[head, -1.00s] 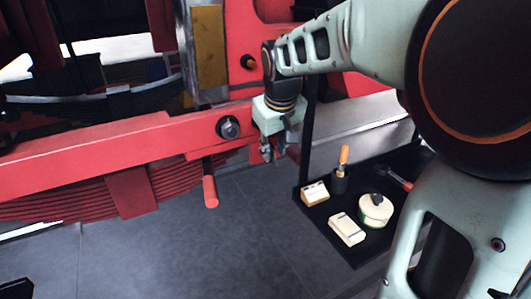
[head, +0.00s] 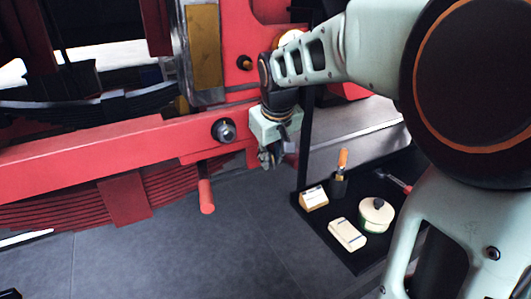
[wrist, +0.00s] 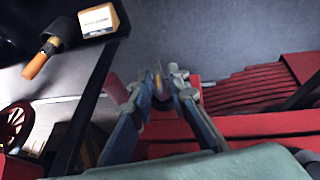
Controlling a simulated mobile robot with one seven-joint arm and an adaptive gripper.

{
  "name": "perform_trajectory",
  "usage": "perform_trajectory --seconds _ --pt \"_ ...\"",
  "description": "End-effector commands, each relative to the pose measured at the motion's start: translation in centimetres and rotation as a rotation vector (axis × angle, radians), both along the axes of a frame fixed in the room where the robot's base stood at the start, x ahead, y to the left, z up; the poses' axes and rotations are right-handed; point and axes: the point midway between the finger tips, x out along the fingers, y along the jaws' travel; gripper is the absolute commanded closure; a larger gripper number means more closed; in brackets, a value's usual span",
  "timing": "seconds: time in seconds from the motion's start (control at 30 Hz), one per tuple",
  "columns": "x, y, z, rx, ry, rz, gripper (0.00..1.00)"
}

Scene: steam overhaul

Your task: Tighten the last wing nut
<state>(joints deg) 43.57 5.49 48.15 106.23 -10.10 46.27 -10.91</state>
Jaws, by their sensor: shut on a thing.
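My gripper (head: 270,157) hangs from the wrist just right of the end of the red beam (head: 100,157), fingers pointing down. In the wrist view, its two fingers (wrist: 160,88) are closed together on a small part, of which only a thin yellowish-grey sliver (wrist: 158,78) shows between the tips. Its location fits the wing nut, but I cannot make out its wings or any thread. The fingers hide most of it in the head view.
A black tray (head: 333,240) right of the beam holds a wood-handled tool in a dark cup (head: 338,188), a small card box (head: 313,198), a pale block (head: 347,234) and a lidded pot (head: 376,214). A red rod (head: 206,195) hangs below the beam. Leaf springs (head: 60,207) lie beneath.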

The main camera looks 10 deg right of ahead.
Motion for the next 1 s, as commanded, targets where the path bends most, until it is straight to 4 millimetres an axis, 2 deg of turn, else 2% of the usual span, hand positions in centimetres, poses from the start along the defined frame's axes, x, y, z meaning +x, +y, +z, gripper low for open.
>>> perform_trajectory --seconds 0.37,1.0 --pt "0.03 -0.22 0.63 0.116 0.038 -0.003 1.00" --pt "0.35 -0.83 -0.02 0.670 0.214 -0.003 1.00"
